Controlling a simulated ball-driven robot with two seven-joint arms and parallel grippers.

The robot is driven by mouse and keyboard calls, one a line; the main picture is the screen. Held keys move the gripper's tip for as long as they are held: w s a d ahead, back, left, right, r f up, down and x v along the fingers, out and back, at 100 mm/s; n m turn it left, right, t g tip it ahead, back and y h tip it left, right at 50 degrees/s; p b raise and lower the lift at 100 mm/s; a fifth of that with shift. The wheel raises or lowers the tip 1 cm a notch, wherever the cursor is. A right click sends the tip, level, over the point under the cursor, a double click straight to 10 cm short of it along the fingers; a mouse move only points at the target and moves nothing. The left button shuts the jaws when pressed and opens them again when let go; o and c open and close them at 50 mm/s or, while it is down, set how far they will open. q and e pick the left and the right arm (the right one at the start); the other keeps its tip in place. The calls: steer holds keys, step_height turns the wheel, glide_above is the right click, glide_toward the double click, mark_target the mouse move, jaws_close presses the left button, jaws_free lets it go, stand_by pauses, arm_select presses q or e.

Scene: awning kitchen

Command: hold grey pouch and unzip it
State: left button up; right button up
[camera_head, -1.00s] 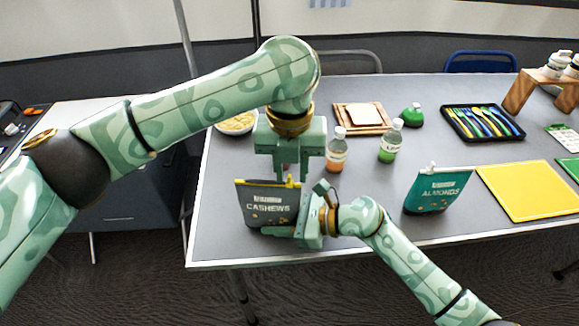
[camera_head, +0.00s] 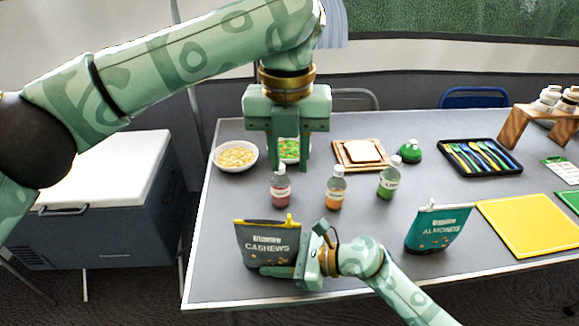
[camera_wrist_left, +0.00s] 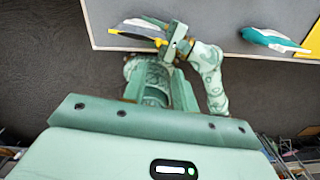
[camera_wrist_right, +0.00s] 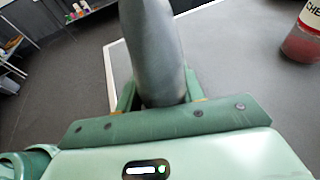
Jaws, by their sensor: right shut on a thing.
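The grey pouch (camera_head: 262,250), marked CASHEWS, stands upright near the table's front edge. A yellow zip strip runs along its top, with a yellow pull (camera_head: 289,219) near the right end. My right gripper (camera_head: 275,271) is shut on the pouch low down from the right. In the right wrist view, the grey pouch (camera_wrist_right: 153,50) stands between its fingers. My left gripper (camera_head: 289,165) points down above the pouch, apart from it and the pull. Its fingers are separated, with nothing between them. In the left wrist view, the pouch (camera_wrist_left: 140,27) shows beyond the gripper.
Three bottles, pink (camera_head: 280,187), orange (camera_head: 335,188) and green (camera_head: 390,178), stand behind the pouch. A teal ALMONDS pouch (camera_head: 437,228) stands to the right, beside a yellow board (camera_head: 525,222). Bowls (camera_head: 236,157) are farther back. The table between both pouches is occupied by my right arm.

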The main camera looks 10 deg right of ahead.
steer(key=shift+f, duration=0.15)
arm_select(q)
step_height(320, 180, up, 12)
steer(key=shift+a, duration=0.15)
arm_select(e)
steer(key=o, duration=1)
steer(key=shift+c, duration=0.2)
